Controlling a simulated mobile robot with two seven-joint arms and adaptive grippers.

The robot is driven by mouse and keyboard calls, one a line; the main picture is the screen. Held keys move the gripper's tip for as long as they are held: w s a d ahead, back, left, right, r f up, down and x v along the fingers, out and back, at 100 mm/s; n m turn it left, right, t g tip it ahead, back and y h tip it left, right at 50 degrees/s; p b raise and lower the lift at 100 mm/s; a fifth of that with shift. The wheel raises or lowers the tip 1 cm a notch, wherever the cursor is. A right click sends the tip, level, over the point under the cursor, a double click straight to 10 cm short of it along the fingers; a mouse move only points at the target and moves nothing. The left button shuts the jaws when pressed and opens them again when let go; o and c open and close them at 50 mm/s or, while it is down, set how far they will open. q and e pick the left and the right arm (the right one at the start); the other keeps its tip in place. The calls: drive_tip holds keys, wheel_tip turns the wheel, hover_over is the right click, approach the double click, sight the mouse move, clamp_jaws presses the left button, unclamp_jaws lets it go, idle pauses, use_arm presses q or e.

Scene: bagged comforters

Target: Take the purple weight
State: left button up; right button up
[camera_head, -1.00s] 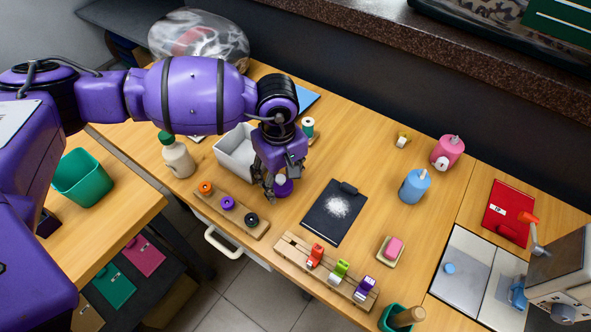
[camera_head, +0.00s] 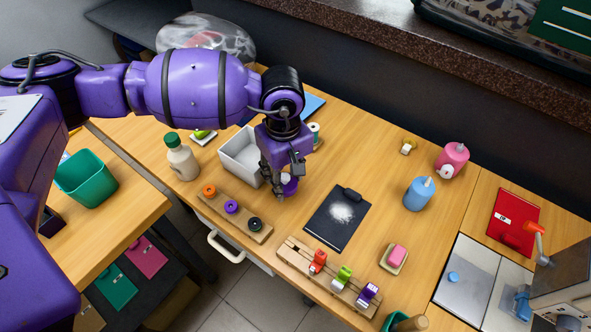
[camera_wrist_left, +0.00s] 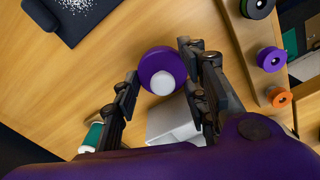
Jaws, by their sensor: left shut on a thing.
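The purple weight (camera_head: 290,187) is round with a white knob on top. My left gripper (camera_head: 280,191) is at it, just right of the white box, and partly hides it in the head view. In the left wrist view the purple weight (camera_wrist_left: 160,70) sits between the two fingers of my left gripper (camera_wrist_left: 160,88), with its knob towards the camera. The gripper is shut on it. I cannot tell whether the weight is clear of the table. My right gripper is not in view.
The white box (camera_head: 227,158) stands close left of the gripper. A wooden rack (camera_head: 262,237) with orange, purple and black rings is in front. A black clipboard (camera_head: 322,232) with white powder lies to the right. A cream bottle (camera_head: 182,160) stands left.

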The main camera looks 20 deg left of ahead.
use_arm(q)
drive_tip(key=s+d+r+b, duration=0.1)
drive_tip(key=s+d+r, duration=0.4)
drive_tip(key=s+r, duration=0.5)
drive_tip(key=s, duration=0.3)
drive_tip(key=shift+r, duration=0.3)
